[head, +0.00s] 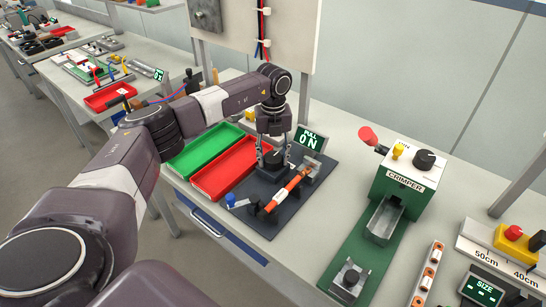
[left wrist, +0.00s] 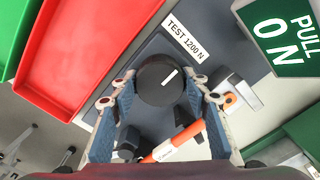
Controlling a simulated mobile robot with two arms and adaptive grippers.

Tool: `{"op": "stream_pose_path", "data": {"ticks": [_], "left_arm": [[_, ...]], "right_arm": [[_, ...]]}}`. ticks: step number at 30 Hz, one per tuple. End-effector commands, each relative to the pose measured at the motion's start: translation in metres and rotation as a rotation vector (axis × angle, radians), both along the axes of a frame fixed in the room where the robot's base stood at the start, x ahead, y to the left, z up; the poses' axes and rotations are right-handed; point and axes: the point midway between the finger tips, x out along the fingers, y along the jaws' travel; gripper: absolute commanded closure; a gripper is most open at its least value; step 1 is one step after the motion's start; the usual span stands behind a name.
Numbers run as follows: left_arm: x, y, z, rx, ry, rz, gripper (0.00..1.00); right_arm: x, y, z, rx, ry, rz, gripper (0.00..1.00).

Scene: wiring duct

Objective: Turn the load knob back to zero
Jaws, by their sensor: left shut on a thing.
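The load knob (left wrist: 158,82) is round and black, on a dark grey test base (head: 300,207). In the left wrist view its white mark slants toward the upper right, near the "TEST 1200 N" label (left wrist: 185,38). My left gripper (head: 273,156) comes down over it from above, and its fingertips (left wrist: 161,90) are shut on the knob from both sides. The display (head: 310,140) behind the base reads "PULL 0 N"; it also shows in the left wrist view (left wrist: 285,30). My right gripper is out of view.
An orange lead with a white sleeve (head: 288,192) lies across the base, close to the fingers. A red tray (head: 222,172) and a green tray (head: 205,148) sit left of it. A green crimper (head: 405,182) stands at right. A backboard (head: 300,40) rises behind.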

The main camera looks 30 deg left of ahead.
Motion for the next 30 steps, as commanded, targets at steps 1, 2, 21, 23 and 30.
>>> {"op": "stream_pose_path", "data": {"ticks": [1, 2, 21, 23, 30], "left_arm": [[0.003, 0.002, 0.004, 0.001, -0.011, 0.005, 0.82], [0.003, 0.002, 0.004, 0.001, -0.011, 0.005, 0.82], [0.001, 0.0, 0.003, 0.0, -0.004, 0.001, 0.4], [0.001, 0.001, 0.007, 0.0, -0.004, 0.001, 0.4], [0.002, 0.001, 0.051, 0.0, -0.008, 0.0, 0.4]], "right_arm": [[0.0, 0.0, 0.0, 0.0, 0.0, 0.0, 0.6], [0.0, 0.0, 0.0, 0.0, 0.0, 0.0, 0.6], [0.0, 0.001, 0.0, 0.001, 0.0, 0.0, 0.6], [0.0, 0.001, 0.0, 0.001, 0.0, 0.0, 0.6], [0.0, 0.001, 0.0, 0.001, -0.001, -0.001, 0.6]]}}
